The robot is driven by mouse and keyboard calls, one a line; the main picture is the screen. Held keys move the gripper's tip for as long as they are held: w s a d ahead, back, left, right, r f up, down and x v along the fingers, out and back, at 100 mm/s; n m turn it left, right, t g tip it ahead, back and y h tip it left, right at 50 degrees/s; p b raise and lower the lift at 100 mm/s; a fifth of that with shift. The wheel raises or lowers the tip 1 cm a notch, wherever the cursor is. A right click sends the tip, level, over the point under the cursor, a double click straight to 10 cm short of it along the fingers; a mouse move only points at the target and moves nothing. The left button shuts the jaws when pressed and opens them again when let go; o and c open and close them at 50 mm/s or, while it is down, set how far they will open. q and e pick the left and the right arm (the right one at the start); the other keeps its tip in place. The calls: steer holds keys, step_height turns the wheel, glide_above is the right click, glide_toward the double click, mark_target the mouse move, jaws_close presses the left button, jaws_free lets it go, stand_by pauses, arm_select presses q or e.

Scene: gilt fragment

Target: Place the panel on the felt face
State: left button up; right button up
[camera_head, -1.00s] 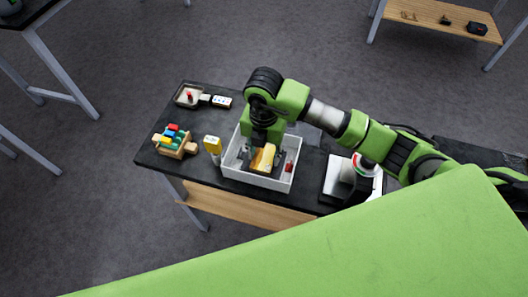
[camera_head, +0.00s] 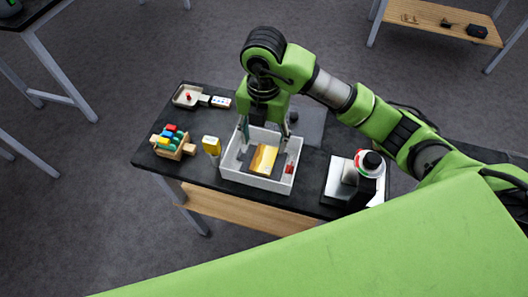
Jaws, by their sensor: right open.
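A gold-yellow panel (camera_head: 264,159) lies inside a white open box (camera_head: 256,181) on the dark table. I cannot clearly make out a felt face; the surface right under the panel is too small to tell. My right gripper (camera_head: 266,133) is above the back part of the box, pointing down, with its fingers apart and nothing between them. It is clear of the panel. My left gripper is not in view.
A small red item (camera_head: 289,169) is in the box's right side. Left of the box are a yellow-headed tool (camera_head: 211,146) and a wooden holder with coloured pieces (camera_head: 172,148). A small tray (camera_head: 187,96) lies behind. A white-and-black device (camera_head: 352,178) stands right.

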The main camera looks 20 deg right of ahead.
step_height(320, 180, up, 4)
steer(key=shift+r, duration=0.2)
